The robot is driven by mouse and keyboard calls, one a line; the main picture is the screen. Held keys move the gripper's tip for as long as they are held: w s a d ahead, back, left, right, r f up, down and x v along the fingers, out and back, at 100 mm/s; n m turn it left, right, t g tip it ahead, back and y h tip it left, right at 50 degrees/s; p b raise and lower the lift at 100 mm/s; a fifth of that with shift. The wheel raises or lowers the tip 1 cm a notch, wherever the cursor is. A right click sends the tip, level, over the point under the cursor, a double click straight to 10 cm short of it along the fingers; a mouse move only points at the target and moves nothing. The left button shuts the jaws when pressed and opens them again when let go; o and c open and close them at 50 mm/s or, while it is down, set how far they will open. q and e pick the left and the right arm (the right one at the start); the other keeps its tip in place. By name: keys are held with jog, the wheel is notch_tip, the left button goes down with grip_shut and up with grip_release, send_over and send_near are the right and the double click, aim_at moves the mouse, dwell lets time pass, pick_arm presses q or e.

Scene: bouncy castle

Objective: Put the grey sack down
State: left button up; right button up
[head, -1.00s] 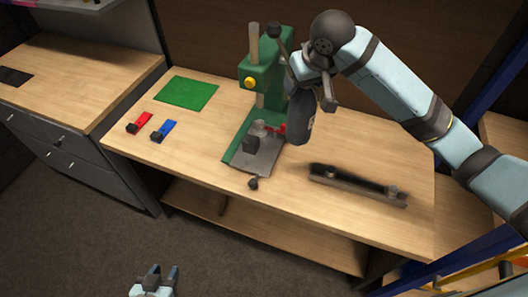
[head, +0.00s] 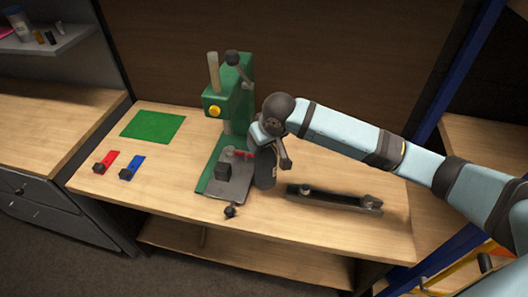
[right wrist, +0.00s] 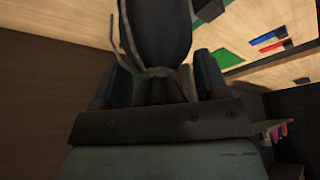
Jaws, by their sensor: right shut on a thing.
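The dark grey sack (head: 264,170) hangs below my right gripper (head: 270,140) in the head view, just right of the green press. Its bottom is at or close to the tabletop; I cannot tell whether it touches. In the right wrist view the sack (right wrist: 160,35) is tied at a narrow neck, and my right gripper (right wrist: 155,88) is shut on it there. The wooden workbench (head: 330,232) is under it. My left gripper is out of view.
A green press (head: 232,105) with a grey base (head: 232,185) stands close left of the sack. A dark bar-shaped tool (head: 335,200) lies to the right. A green mat (head: 153,125), red clamp (head: 106,162) and blue clamp (head: 133,167) lie left. Bench between mat and press is clear.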

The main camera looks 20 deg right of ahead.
jog(key=shift+f, duration=2.55)
jog(key=o, duration=1.7)
